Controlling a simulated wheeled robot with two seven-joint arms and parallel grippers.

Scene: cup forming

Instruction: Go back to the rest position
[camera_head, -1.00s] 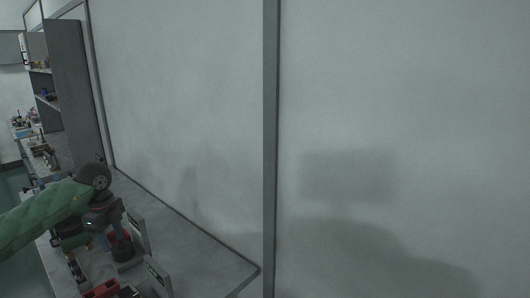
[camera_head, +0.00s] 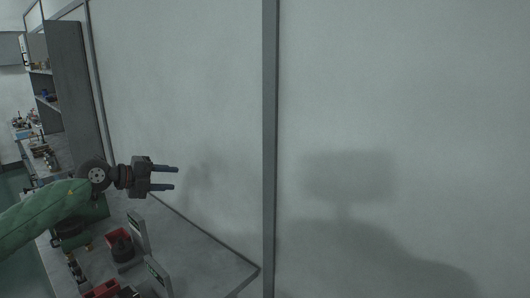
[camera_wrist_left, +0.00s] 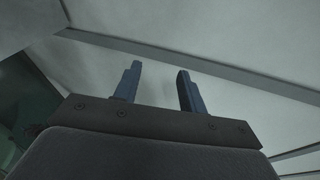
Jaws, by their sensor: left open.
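My left gripper (camera_head: 174,178) is in the head view at the lower left, above the workbench. Its two fingers point right toward the wall panel and are apart, with nothing between them. In the left wrist view the gripper (camera_wrist_left: 158,88) also shows two separated blue-grey fingers and an empty gap, with pale wall surfaces behind. My green-sleeved left arm comes in from the left edge. My right gripper is not in either view.
The grey workbench (camera_head: 190,248) runs along the wall (camera_head: 390,110). Below the gripper stand a red bin (camera_head: 121,248) with a dark round part and another red container (camera_head: 100,290). A tall shelf (camera_head: 75,90) stands farther back. The bench's right part is clear.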

